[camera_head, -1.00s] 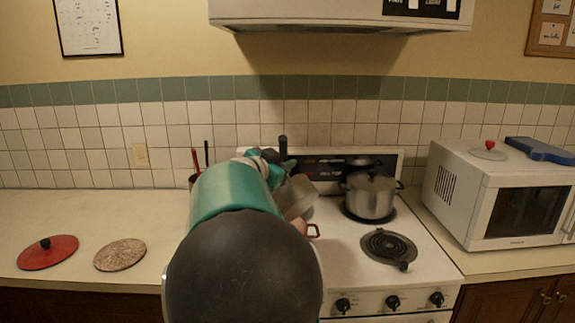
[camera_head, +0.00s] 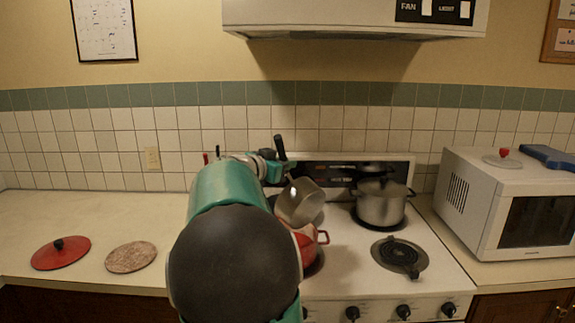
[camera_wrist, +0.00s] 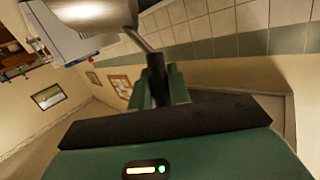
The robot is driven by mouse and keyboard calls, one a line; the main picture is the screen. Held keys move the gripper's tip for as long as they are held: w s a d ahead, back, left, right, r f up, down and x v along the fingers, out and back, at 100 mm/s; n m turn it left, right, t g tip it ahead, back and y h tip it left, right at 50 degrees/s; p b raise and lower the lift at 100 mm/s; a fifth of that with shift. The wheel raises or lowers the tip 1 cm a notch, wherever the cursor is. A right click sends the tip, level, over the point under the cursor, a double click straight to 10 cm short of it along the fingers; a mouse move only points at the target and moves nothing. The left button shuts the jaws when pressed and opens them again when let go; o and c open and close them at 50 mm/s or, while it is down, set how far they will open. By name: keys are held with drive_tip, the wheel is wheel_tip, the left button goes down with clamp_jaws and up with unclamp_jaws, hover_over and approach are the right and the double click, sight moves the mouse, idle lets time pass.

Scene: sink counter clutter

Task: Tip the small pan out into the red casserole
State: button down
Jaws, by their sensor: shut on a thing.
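The small pan (camera_head: 301,203) is a grey metal saucepan with a black handle. It hangs tilted above the stove, over the back part of the red casserole (camera_head: 312,240). My gripper (camera_head: 272,165) is shut on the pan's handle, which also shows between the fingers in the wrist view (camera_wrist: 157,82). In the wrist view the small pan (camera_wrist: 95,12) shows only in part at the top edge. The red casserole stands on the stove; my arm hides its left side. The inside of both vessels is not clearly seen.
A lidded steel pot (camera_head: 381,203) stands on the back right burner. A white microwave (camera_head: 510,205) is at right. A red lid (camera_head: 61,253) and a round speckled mat (camera_head: 131,257) lie on the left counter.

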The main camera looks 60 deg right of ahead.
drive_tip(key=shift+n+g+y, duration=0.3)
drive_tip(key=shift+n, duration=0.6)
drive_tip(key=w, duration=0.1)
drive_tip(key=w+d, duration=0.1)
drive_tip(key=w+f, duration=0.1)
drive_tip(key=shift+w+d, duration=0.2)
drive_tip(key=shift+w, duration=0.2)
drive_tip(key=shift+a, duration=0.15)
